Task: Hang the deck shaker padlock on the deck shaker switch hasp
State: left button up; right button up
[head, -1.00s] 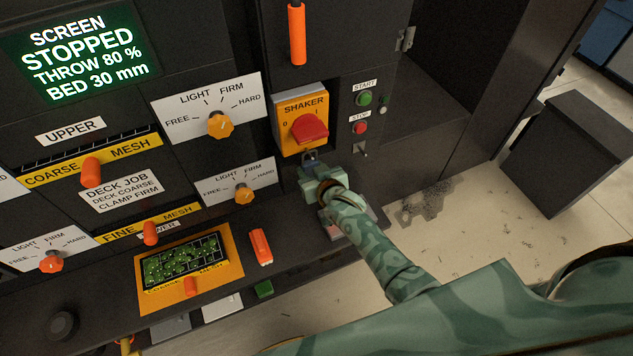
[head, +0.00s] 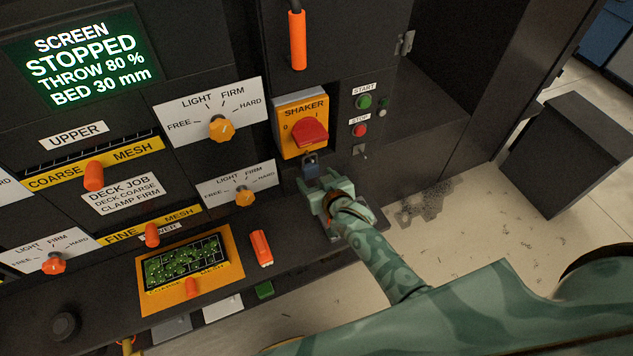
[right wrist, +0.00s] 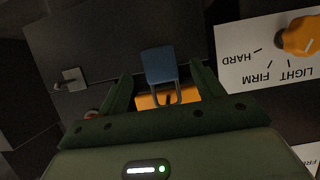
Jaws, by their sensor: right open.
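The deck shaker padlock (head: 310,166) is blue with a metal shackle. It hangs just below the orange shaker switch plate (head: 289,141), at its lower edge, with no finger touching it that I can see. The red switch handle (head: 310,131) is above it. The hasp itself is too small and covered to make out. My right gripper (head: 317,184) is open, just below and in front of the padlock. In the right wrist view the padlock (right wrist: 161,65) shows between the spread fingers, its shackle toward the orange plate (right wrist: 155,100). My left gripper is not in view.
The green start button (head: 364,101) and red stop button (head: 359,130) are right of the switch. A small toggle (right wrist: 70,79) shows in the right wrist view. Below, the ledge carries an orange-framed mesh tray (head: 236,270) and an orange-handled piece (head: 261,248).

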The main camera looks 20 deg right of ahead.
jog(key=p+v, duration=0.2)
jog(key=v, duration=1.1)
jog(key=s+f+n+g+b, duration=0.1)
jog(key=s+f+g+b, duration=0.1)
jog(key=s+f, duration=0.5)
jog(key=s+f+g+b, duration=0.1)
jog(key=s+f+g, duration=0.15)
jog(key=f, duration=0.85)
jog(key=s+f+n+g+b, duration=0.1)
jog(key=s+f+g+b, duration=0.1)
jog(key=s+f, duration=0.5)
jog(key=s+d+f+g+b, duration=0.2)
jog(key=s+f+b, duration=0.1)
jog(key=s+f, duration=0.4)
jog(key=s+d+f+g+b, duration=0.2)
jog(key=s+f+b, duration=0.2)
jog(key=f, duration=0.5)
jog(key=s+d+f+n+g+h+b, duration=0.1)
jog(key=s+d+f+g+b, duration=0.1)
jog(key=s+f+b, duration=0.2)
jog(key=s+f, duration=0.3)
jog(key=s, duration=0.2)
jog(key=shift+s+d+f, duration=0.25)
jog(key=shift+s+f, duration=0.1)
jog(key=shift+f, duration=0.05)
